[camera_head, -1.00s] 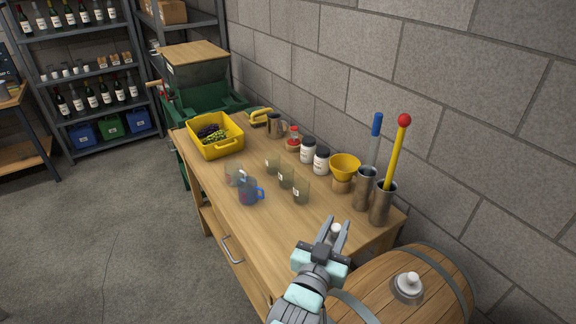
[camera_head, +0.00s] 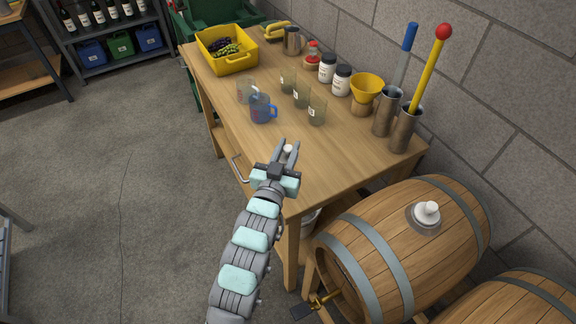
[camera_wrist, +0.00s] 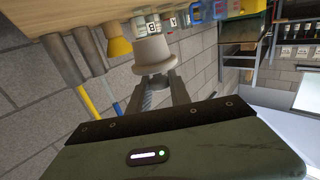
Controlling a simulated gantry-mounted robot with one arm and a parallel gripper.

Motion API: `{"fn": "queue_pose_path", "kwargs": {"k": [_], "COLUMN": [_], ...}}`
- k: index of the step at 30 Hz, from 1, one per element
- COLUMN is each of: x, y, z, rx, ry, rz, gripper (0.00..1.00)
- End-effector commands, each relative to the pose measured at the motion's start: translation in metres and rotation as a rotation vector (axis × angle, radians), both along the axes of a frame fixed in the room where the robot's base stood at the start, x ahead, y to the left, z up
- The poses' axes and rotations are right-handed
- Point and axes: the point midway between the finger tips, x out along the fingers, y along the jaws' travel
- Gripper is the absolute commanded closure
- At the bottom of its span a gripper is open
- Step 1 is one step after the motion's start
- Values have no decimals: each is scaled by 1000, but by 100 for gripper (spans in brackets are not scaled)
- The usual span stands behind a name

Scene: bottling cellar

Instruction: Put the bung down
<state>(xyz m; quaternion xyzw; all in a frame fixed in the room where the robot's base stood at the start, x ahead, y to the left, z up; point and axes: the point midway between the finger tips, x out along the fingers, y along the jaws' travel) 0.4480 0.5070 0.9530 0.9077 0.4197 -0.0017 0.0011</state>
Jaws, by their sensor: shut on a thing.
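The bung (camera_wrist: 150,52) is a pale grey tapered plug with a wider flange, held between the fingers of my gripper (camera_wrist: 158,88) in the wrist view. In the head view my gripper (camera_head: 287,150) is over the near end of the wooden workbench (camera_head: 345,160), close to its front edge. A small pale part of the bung (camera_head: 289,149) shows between the fingertips there. I cannot tell for sure how high the bung is above the bench top. The bench top around it is bare.
A blue measuring jug (camera_head: 262,108) and several glasses (camera_head: 317,110) stand farther along the bench. Metal cylinders (camera_head: 404,130) with coloured-handled tools and a yellow funnel (camera_head: 367,87) stand at the wall side. A barrel (camera_head: 400,245) with a white-topped fitting (camera_head: 427,213) lies to the right.

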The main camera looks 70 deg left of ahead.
Motion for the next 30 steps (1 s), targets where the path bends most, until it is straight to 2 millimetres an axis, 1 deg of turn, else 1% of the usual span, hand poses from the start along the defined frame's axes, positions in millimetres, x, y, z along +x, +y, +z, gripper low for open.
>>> {"fn": "queue_pose_path", "kwargs": {"k": [1, 10, 16, 18, 24, 29, 30], "x": [1, 1, 1, 1, 1, 1, 1], "y": [0, 0, -1, -1, -1, -1, -1], "z": [-12, -36, -67, -70, -68, -71, -71], "rx": [-1, 1, 0, 1, 4, 3, 3], "ry": [1, -1, 0, 0, -2, -3, -3], "rz": [-1, -1, -1, -2, -1, -2, -1], "gripper": [100, 100, 100, 100, 100, 100, 73]}}
